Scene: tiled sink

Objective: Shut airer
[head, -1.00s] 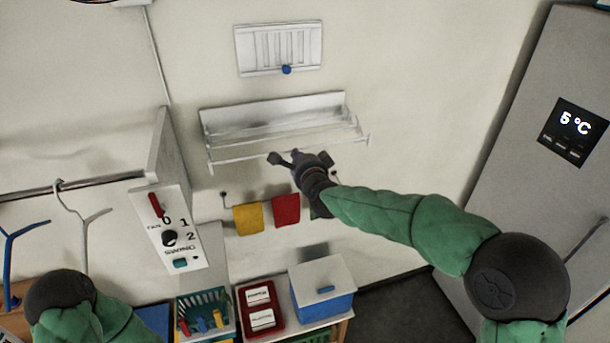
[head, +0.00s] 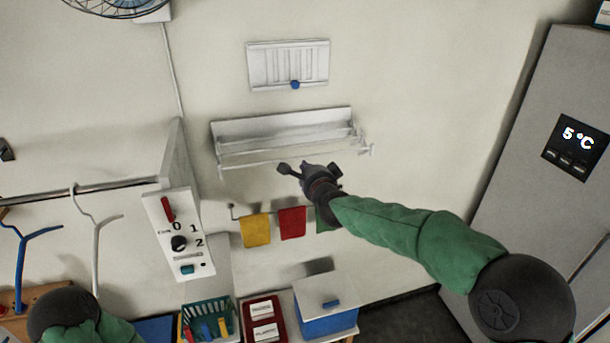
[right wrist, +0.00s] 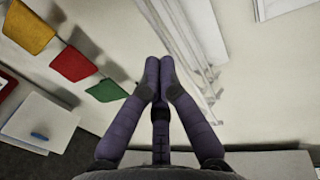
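The airer (head: 240,131) is a white rack on the wall, with thin rails standing out in front of its back panel. It also shows in the right wrist view (right wrist: 185,35), running down the upper middle. My right gripper (head: 304,168) is just below the airer's front rail in the head view. In the right wrist view its fingertips (right wrist: 160,62) are together with nothing visible between them, beside the rails. Whether it touches the airer I cannot tell. My left arm shows at the lower left, but its gripper is out of view.
Yellow (head: 256,229), red (head: 292,222) and green cloths hang from a rail below. A white-and-blue box (head: 327,305) and a teal basket (head: 207,319) stand beneath. A switch panel (head: 179,240) is at left, a grey fridge (head: 540,150) at right. A vent (head: 289,65) is above.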

